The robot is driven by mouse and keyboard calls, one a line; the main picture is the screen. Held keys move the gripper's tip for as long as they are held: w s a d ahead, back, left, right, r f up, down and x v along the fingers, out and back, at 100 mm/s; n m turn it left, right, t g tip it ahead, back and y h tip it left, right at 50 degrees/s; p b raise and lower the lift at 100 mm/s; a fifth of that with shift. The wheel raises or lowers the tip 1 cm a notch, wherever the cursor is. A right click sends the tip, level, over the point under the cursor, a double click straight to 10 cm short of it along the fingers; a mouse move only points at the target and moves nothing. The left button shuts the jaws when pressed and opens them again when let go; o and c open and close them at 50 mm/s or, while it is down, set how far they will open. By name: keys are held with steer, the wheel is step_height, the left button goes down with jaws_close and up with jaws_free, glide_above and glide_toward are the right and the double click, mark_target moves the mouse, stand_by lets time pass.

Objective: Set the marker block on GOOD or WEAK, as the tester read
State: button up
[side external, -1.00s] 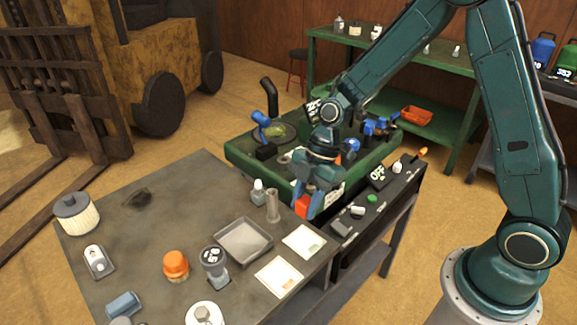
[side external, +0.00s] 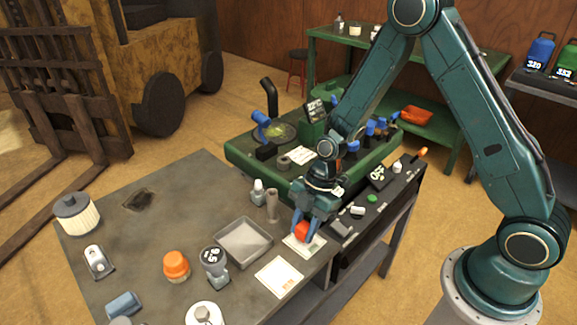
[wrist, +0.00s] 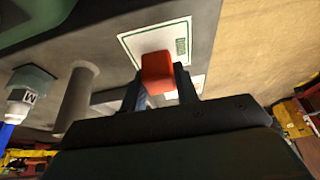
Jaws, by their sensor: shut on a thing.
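The red marker block (side external: 302,230) is held between the fingers of my gripper (side external: 306,228), which is shut on it. In the side view the block is over the far white card (side external: 304,250); I cannot tell whether it touches. The wrist view shows the block (wrist: 157,73) against a card (wrist: 140,42) with a green border and small green lettering, too small to read surely. A second white card (side external: 279,277) lies nearer the camera, with faint orange marks. A dark display (side external: 316,110) on the green machine has white characters I cannot read.
A grey tray (side external: 243,244) lies left of the cards, with an upright grey cylinder (side external: 272,206) and a small bottle (side external: 258,192) behind it. A dial gauge (side external: 213,257) and orange-capped jar (side external: 176,266) stand farther left. A dark control panel (side external: 372,211) runs along the right.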

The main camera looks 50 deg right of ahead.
steer(key=shift+f, duration=0.55)
steer(key=shift+f, duration=0.15)
steer(key=o, duration=1)
steer(key=shift+c, duration=0.2)
steer(key=v, duration=1.2)
steer(key=shift+r, duration=0.25)
